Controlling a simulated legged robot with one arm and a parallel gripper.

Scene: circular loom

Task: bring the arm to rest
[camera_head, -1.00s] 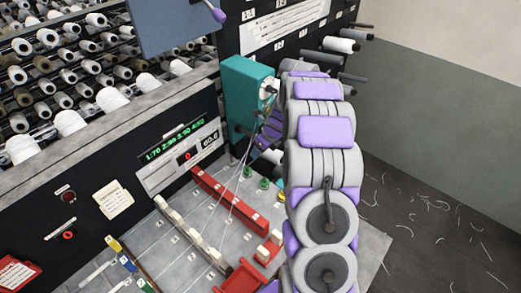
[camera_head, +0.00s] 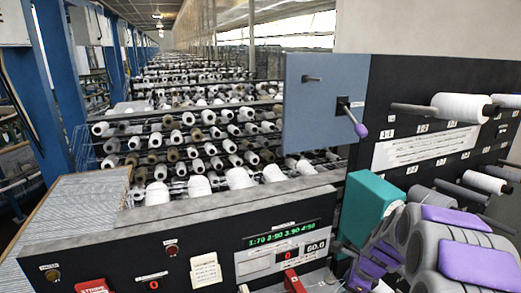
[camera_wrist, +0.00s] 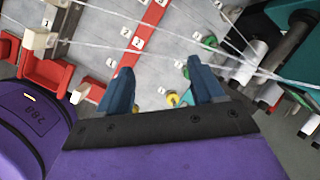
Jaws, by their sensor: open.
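My gripper (camera_wrist: 160,90) shows in the wrist view with its two blue-grey fingers apart and nothing between them. It is over the grey numbered panel (camera_wrist: 155,58) of the loom. White threads (camera_wrist: 150,22) run across the view beyond the fingers. In the head view my grey and purple arm is at the lower right, beside the teal box (camera_head: 366,205). The gripper itself is not clearly visible there.
A red bar (camera_wrist: 130,45) and a red block (camera_wrist: 62,75) lie near the fingers on the left. Dark posts with white spools (camera_wrist: 248,62) are at the right. A blue panel with a purple-knobbed lever (camera_head: 355,122) stands above the loom's display (camera_head: 283,240).

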